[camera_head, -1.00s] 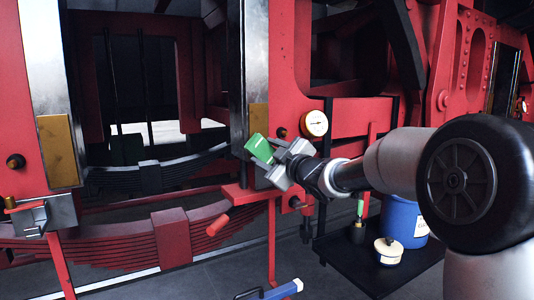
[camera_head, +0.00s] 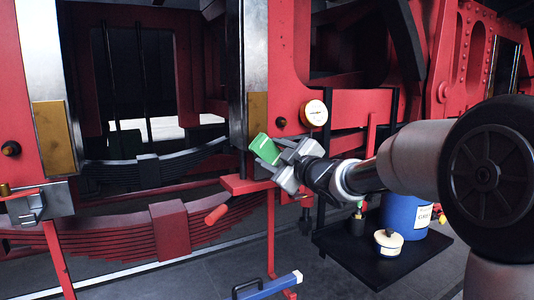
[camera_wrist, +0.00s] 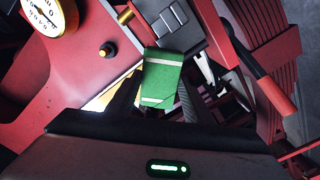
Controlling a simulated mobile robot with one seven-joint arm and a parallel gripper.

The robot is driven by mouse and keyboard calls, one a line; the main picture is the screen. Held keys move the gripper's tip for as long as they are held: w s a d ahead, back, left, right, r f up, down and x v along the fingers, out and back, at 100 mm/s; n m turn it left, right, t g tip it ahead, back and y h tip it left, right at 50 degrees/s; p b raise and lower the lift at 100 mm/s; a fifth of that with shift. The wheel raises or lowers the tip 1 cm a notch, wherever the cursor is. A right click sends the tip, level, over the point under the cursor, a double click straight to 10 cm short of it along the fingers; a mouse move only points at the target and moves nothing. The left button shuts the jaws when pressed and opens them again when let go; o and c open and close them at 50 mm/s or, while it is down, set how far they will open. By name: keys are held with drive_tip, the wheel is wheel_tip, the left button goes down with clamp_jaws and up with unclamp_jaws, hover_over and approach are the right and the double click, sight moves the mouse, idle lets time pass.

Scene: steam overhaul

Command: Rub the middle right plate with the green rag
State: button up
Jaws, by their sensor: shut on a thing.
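My gripper (camera_head: 279,160) is shut on the green rag (camera_head: 264,148), a folded green pad with white stripes. The rag also shows in the wrist view (camera_wrist: 163,78), sticking out beyond the jaws. In the head view the rag overlaps the lower part of the right brass-coloured plate (camera_head: 258,108) on a steel upright. I cannot tell whether rag and plate touch. A second brass plate (camera_head: 53,136) is on the left upright, well away from my gripper.
A round gauge (camera_head: 313,113) sits on the red frame just right of the rag. A red ledge (camera_head: 246,185) is below it. A black shelf (camera_head: 345,254) at the lower right holds a blue drum (camera_head: 400,216) and a cream tin (camera_head: 388,242). A blue-handled tool (camera_head: 270,287) shows at the bottom.

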drive_tip(key=shift+v, duration=1.05)
drive_tip(key=shift+r, duration=0.1)
drive_tip(key=shift+v, duration=1.2)
drive_tip(key=shift+s+d, duration=0.2)
drive_tip(key=shift+s, duration=0.05)
